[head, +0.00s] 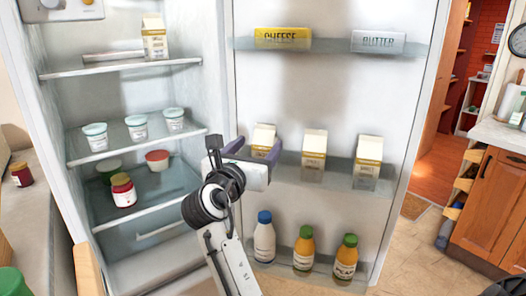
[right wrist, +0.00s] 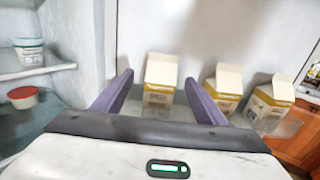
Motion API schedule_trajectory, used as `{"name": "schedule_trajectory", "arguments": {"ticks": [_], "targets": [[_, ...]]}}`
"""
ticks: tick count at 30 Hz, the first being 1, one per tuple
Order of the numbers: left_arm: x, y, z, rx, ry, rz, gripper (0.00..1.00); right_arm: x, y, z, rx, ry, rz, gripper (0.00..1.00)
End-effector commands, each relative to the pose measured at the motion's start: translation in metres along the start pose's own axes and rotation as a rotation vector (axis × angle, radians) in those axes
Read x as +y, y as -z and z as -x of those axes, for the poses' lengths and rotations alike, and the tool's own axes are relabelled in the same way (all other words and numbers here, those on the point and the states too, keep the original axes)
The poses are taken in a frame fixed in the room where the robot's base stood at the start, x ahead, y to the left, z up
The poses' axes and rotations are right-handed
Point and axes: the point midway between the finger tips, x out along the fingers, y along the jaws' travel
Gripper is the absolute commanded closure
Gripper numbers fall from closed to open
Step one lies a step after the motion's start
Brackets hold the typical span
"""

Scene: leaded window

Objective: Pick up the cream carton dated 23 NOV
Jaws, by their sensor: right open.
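A fourth similar carton (head: 154,38) stands on the top shelf inside the fridge. The date print is too small to read on any of them. My right gripper (head: 257,148) is open and empty in front of the left carton, hiding its lower part. In the right wrist view this carton (right wrist: 160,85) shows between the purple fingers, with no contact seen. My left gripper is not in view.
The cheese box (head: 283,38) and butter box (head: 378,42) sit on the door shelf above. Several bottles (head: 304,250) stand on the door shelf below. White tubs (head: 138,127) and a red-labelled jar (head: 123,190) are on the inner shelves at left.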

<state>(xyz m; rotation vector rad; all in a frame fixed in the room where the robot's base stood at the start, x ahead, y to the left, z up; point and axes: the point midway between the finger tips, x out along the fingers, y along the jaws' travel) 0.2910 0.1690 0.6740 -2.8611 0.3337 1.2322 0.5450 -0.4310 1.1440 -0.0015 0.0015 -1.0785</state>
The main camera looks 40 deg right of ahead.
Motion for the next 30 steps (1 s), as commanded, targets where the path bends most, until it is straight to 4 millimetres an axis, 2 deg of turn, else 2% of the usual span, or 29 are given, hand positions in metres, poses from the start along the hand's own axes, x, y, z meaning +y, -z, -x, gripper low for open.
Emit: {"name": "schedule_trajectory", "arguments": {"ticks": [5,13,22,23,30], "targets": [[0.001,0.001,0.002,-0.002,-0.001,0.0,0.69,-0.001,0.0,-0.014,-0.001,0.0,0.0,0.34],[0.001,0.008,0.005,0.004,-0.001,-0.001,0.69,-0.004,0.003,-0.052,0.0,-0.002,-0.002,0.34],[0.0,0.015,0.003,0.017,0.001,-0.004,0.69,-0.004,0.004,-0.057,-0.001,-0.003,-0.002,0.34],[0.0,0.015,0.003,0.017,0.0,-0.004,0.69,-0.004,0.004,-0.057,-0.001,-0.003,-0.002,0.38],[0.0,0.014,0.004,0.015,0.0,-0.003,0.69,-0.004,0.004,-0.057,0.0,-0.003,-0.002,0.78]]}}
